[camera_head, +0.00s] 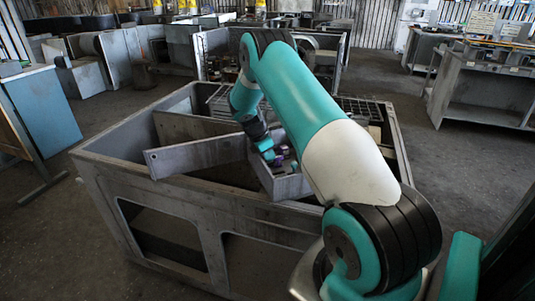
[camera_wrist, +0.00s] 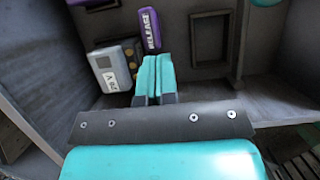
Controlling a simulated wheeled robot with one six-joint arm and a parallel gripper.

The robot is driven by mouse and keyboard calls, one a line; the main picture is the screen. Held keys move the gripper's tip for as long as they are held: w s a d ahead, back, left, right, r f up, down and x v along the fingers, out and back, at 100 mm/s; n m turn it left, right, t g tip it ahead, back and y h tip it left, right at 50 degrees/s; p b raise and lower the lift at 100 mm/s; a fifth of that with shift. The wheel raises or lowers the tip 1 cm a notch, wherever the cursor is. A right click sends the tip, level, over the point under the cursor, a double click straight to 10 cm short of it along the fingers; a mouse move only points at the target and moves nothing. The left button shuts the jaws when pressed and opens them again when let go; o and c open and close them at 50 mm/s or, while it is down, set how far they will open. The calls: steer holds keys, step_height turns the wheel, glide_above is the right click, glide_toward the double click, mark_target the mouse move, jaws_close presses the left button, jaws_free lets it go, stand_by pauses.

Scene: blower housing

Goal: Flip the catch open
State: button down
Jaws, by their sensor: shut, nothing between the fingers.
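The catch appears to be the purple tab (camera_wrist: 149,28) marked RELEASE, near the top centre of the wrist view. It stands roughly upright against the dark inner face of the housing. My gripper (camera_wrist: 157,62) is shut and empty, its teal fingers side by side just below the tab's lower end. I cannot tell whether they touch it. In the head view my gripper (camera_head: 267,147) is small and partly hidden by my arm, inside the grey housing box (camera_head: 283,187). Small purple parts (camera_head: 281,153) show beside it there.
In the wrist view a pale box with a label (camera_wrist: 116,68) sits left of the fingers. A rectangular frame (camera_wrist: 209,38) is to the right. In the head view the housing box lies inside a large grey bin (camera_head: 195,225) with high walls and a loose panel (camera_head: 195,156).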

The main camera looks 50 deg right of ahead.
mark_target(279, 157)
steer(key=shift+s+d, duration=0.35)
steer(key=shift+d, duration=0.35)
steer(key=shift+s+d, duration=0.35)
steer(key=shift+d, duration=0.35)
steer(key=p+v, duration=0.8)
steer(key=v, duration=0.2)
steer(key=shift+a, duration=0.1)
